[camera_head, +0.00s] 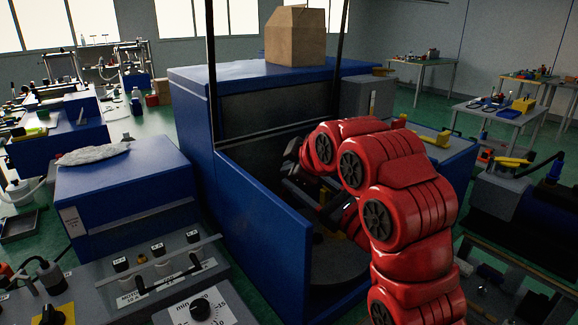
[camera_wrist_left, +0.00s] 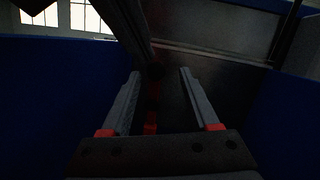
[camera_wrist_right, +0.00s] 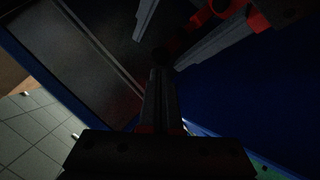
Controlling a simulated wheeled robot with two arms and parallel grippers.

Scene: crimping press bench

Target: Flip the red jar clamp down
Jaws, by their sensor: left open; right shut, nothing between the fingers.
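My right arm reaches into the blue press housing (camera_head: 250,235) in the head view. Its gripper (camera_head: 308,192) is small and dark there. In the right wrist view my right gripper (camera_wrist_right: 160,75) is shut and empty, in deep shadow. My left gripper (camera_wrist_left: 160,72) is open in the left wrist view, its two grey fingers apart inside the dark housing. A dim red piece (camera_wrist_left: 151,124), perhaps the jar clamp, shows between the left fingers. A red piece also shows between them in the right wrist view (camera_wrist_right: 205,17). I cannot tell the clamp's angle or any contact.
A control panel with a dial (camera_head: 200,308) is at the front left, beside a blue box (camera_head: 125,185). Blue walls close in around both grippers, leaving little room.

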